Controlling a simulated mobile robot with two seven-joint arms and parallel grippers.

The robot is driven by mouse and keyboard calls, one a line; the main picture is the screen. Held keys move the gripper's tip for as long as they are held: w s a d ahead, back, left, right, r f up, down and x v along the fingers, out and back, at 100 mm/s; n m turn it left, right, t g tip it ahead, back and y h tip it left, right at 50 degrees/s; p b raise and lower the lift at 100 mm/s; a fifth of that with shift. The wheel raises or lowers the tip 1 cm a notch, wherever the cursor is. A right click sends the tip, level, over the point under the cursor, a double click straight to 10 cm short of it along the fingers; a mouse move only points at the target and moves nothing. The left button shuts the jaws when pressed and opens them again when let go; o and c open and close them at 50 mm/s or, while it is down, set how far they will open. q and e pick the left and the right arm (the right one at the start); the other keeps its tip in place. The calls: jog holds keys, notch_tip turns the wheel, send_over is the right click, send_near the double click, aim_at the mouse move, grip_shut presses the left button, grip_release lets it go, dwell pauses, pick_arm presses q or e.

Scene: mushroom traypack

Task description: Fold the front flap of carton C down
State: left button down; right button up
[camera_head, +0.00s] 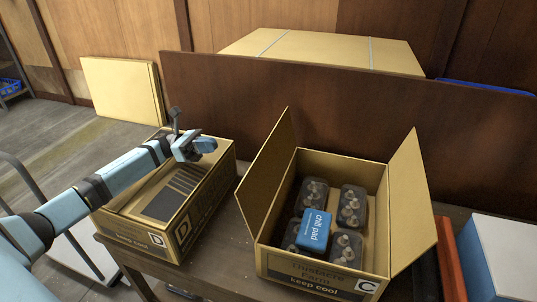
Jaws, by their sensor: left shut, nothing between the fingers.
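Carton C (315,278) stands open on the table at the centre right, with a "C" label on its front right corner. Its left flap (268,172) and right flap (411,205) stand up and lean outward. I cannot make out a separate front flap; the front rim is low and the inside is open to view. Inside are several dark packs of mushrooms (351,205) and a blue chill pad (313,230) lying on them. My left gripper (200,146) is shut and empty, above closed carton D (212,200), left of carton C and apart from it. My right gripper is out of view.
A dark wooden panel (230,95) stands behind the cartons, with a large flat-topped box (325,48) beyond it. A white-topped blue box (505,255) is at the right. Cardboard sheets (122,90) lean at the back left.

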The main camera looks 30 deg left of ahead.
pick_arm(q)
send_near(265, 144)
jog(key=x, duration=0.7)
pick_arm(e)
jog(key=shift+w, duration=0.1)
pick_arm(q)
jog(key=shift+w+d+f, duration=0.1)
jog(key=shift+w, duration=0.05)
jog(key=shift+w, duration=0.15)
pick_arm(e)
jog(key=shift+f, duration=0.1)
